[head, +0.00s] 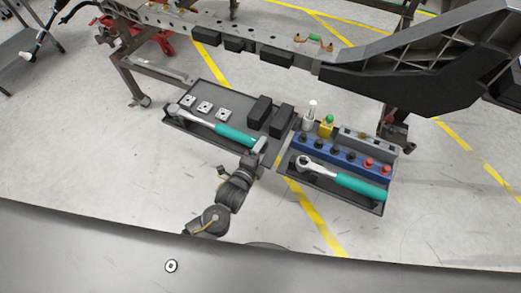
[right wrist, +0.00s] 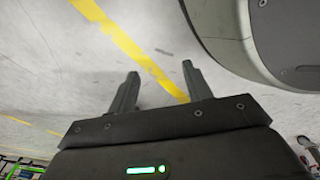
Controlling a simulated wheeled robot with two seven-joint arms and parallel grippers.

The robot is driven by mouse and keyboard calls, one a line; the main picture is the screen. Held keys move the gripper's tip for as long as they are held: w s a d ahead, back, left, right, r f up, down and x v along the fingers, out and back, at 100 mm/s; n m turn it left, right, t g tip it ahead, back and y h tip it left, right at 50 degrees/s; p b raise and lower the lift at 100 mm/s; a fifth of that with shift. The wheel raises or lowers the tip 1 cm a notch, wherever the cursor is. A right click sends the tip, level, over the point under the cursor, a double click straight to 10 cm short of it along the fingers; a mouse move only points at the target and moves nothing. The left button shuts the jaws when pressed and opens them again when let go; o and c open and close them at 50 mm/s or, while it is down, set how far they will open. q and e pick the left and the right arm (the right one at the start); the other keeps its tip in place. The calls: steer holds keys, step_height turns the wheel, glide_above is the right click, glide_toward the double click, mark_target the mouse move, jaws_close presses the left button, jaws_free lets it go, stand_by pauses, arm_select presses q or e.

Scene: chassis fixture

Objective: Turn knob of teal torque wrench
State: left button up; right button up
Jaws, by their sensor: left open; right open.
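Two tools with teal handles lie in dark trays in the head view. The left tool (head: 235,134) has a long grey shaft and looks like the torque wrench; its handle end is at my left gripper. The right tool (head: 355,185) has a round ratchet head. My left gripper (head: 260,146) is open at the end of the left tool's handle; I cannot tell whether it touches, and the knob is hidden or too small to see. My right gripper (right wrist: 158,76) is open and empty over the floor in the right wrist view; it is not in the head view.
The left tray (head: 180,123) also holds small metal plates (head: 204,107) and black blocks (head: 259,110). The right tray (head: 290,165) holds a blue socket rail (head: 335,152). The chassis frame (head: 400,75) spans above the trays' far side.

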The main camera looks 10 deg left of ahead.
arm_select(q)
steer(key=shift+w, duration=0.15)
arm_select(e)
steer(key=shift+s, duration=0.1)
arm_select(q)
steer(key=c, duration=1)
steer(key=shift+o, duration=0.2)
steer(key=shift+f, duration=0.15)
steer(key=shift+f+t+b, duration=0.2)
steer(key=shift+t+b, duration=0.3)
steer(key=shift+b, duration=0.35)
steer(key=shift+t+h+b, duration=0.4)
steer(key=shift+t+b, duration=0.4)
steer(key=shift+b, duration=0.35)
steer(key=shift+r, duration=0.1)
arm_select(e)
steer(key=w+a+r, duration=0.4)
steer(key=w+r, duration=0.3)
steer(key=r, duration=0.2)
steer(key=shift+w+r+t, duration=0.25)
steer(key=shift+t, duration=0.15)
